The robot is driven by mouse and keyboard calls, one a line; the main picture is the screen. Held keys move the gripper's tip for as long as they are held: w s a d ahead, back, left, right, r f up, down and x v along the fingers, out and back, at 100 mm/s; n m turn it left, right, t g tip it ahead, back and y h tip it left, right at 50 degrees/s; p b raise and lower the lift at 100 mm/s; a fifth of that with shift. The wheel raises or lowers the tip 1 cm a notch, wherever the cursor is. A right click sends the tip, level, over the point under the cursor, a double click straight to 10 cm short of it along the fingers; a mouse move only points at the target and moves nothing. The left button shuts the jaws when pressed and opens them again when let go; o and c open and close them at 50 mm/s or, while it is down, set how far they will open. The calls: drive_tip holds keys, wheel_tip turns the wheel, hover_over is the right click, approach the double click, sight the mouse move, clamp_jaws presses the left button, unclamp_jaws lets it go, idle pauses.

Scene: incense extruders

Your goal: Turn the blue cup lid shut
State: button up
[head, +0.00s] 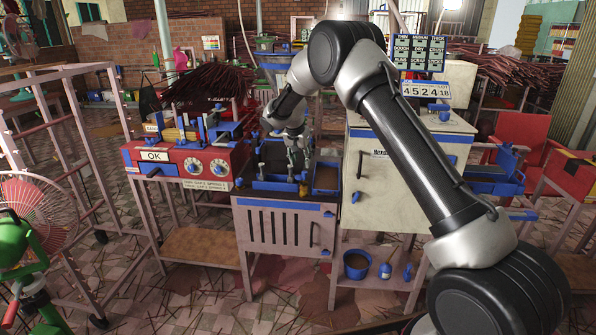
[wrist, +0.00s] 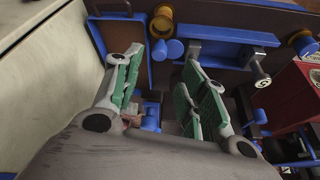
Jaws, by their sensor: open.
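My gripper (head: 297,168) is over the middle station, above a blue-edged tray (head: 260,184). The wrist view shows its two green-padded fingers spread apart (wrist: 163,62), with nothing clamped between them. Small blue cylindrical parts (wrist: 175,48) show just beyond the fingertips, beside an amber round piece (wrist: 162,20). I cannot tell for certain which blue part is the cup lid, or whether it is open or shut. More blue parts (wrist: 151,116) show between the fingers, partly hidden by them.
A red machine (head: 190,165) with dials and an "OK" label stands left of the station. A pale cabinet (head: 395,190) with a handle stands close on the right. A blue bucket (head: 357,264) sits on a low shelf. A second amber ring (wrist: 303,42) is at the wrist view's right.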

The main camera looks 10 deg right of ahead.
sight(304, 172)
drive_tip(key=x, duration=0.7)
clamp_jaws()
